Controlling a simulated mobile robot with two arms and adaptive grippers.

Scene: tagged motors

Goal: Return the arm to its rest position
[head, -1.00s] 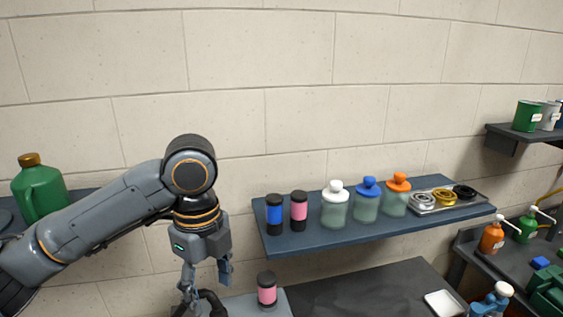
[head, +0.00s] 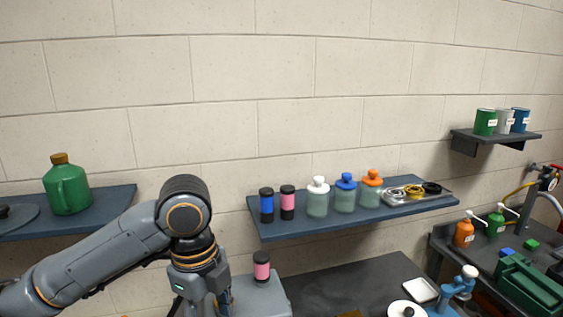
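My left arm comes in from the left, and its gripper (head: 203,308) hangs at the bottom edge of the head view. The fingers are mostly cut off or seen edge-on, so their opening is unclear. A motor with a pink tag (head: 261,267) stands on a grey block (head: 262,296) just right of the gripper, apart from it. A blue-tagged motor (head: 266,206) and another pink-tagged motor (head: 287,203) stand upright on the middle wall shelf (head: 290,232). My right arm and gripper are not in view.
The shelf also holds jars with white (head: 317,198), blue and orange lids, and a tray of rings (head: 414,194). A green jug (head: 68,187) stands on the left shelf. A dark worktop (head: 345,290) lies below. Pump bottles and a green toolbox (head: 530,284) are at right.

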